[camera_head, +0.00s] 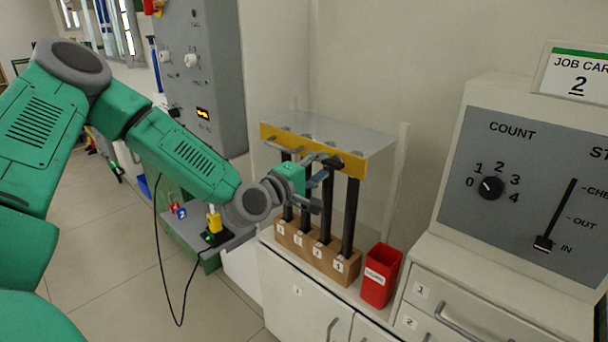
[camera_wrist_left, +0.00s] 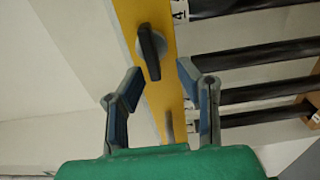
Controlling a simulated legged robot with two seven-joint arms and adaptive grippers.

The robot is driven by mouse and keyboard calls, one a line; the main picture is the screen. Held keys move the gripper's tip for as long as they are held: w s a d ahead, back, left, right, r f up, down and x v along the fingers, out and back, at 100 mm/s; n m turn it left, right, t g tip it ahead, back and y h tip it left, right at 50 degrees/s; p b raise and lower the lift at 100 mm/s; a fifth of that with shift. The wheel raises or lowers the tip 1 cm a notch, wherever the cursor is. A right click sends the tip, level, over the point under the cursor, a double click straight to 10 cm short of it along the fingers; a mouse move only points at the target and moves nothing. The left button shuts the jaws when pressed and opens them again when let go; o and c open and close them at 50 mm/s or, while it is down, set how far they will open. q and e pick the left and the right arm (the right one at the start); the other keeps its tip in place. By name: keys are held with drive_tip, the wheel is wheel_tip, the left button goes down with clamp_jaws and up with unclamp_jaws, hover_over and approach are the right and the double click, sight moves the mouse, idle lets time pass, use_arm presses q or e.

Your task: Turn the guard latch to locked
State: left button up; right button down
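My left gripper (camera_wrist_left: 161,75) is open and empty, with one blue-padded finger on each side. In the head view my left gripper (camera_head: 322,186) is in front of the right half of the yellow bar (camera_head: 275,137), which edges a clear guard panel (camera_head: 330,130). The gripper partly hides the latch area there. My right gripper is not in view.
Black rods (camera_head: 350,215) stand in a numbered wooden rack (camera_head: 318,255) under the guard. A red bin (camera_head: 380,275) stands right of it. A control panel (camera_head: 500,165) with a dial and slider is at the right. A black cable (camera_head: 160,250) hangs at the left.

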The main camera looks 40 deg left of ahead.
use_arm(q)
drive_tip(key=s, duration=1.1)
drive_tip(key=shift+s+a, duration=0.15)
drive_tip(key=shift+a, duration=0.25)
drive_tip(key=shift+a+f, duration=0.1)
drive_tip(key=shift+a, duration=0.1)
drive_tip(key=s+d+f+m+g+h, duration=0.1)
drive_tip(key=s+d+f+m+g, duration=0.2)
drive_tip(key=f, duration=0.4)
drive_tip(key=s+d+f+m+g, duration=0.2)
drive_tip(key=d+f+m+g, duration=0.15)
drive_tip(key=f, duration=0.25)
drive_tip(key=s+d+f+m+g+h, duration=0.1)
drive_tip(key=s+d+f+m+g, duration=0.15)
drive_tip(key=f, duration=0.45)
drive_tip(key=s+d+f+m+g+y, duration=0.1)
drive_tip(key=s+f+m+g, duration=0.3)
drive_tip(key=s, duration=0.5)
drive_tip(key=s+d+f+m+g+y+b, duration=0.1)
drive_tip(key=s+f+m+g, duration=0.3)
drive_tip(key=s+f, duration=0.5)
drive_tip(key=shift+s+d+m+y, duration=0.5)
drive_tip(key=shift+d+y, duration=0.1)
drive_tip(key=shift+d, duration=0.05)
